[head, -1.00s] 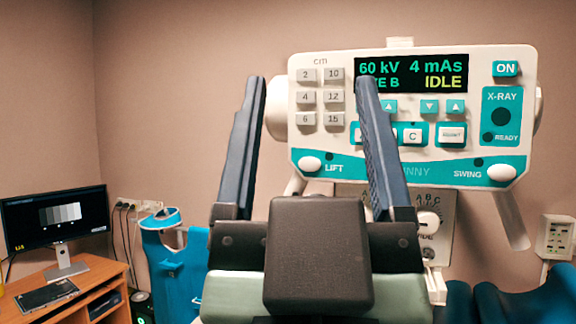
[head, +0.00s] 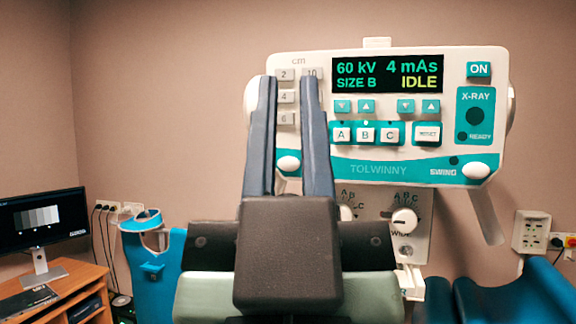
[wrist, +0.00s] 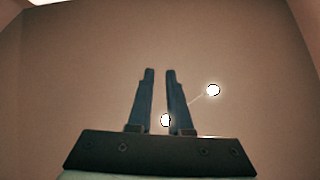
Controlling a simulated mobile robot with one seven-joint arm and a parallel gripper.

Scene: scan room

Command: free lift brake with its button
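The control panel (head: 400,110) is white and teal, and its display reads 60 kV, 4 mAs, SIZE B, IDLE. The white oval lift brake button (head: 288,164) is at its lower left and shows between my fingers in the head view. Its LIFT label and lamp are hidden behind my right finger. The similar swing button (head: 476,171) is at the lower right. My gripper (head: 291,82) points upward in front of the panel's left part. Its fingers are partly closed, with an empty gap, also in the wrist view (wrist: 160,74). Contact with the panel cannot be told.
Knobs (head: 404,221) sit on a lower plate beneath the panel. A monitor (head: 42,222) stands on a wooden desk (head: 60,290) at left, beside a blue apron-like item (head: 150,265). A wall socket (head: 531,232) is at right. The wrist view shows bare wall and two bright spots.

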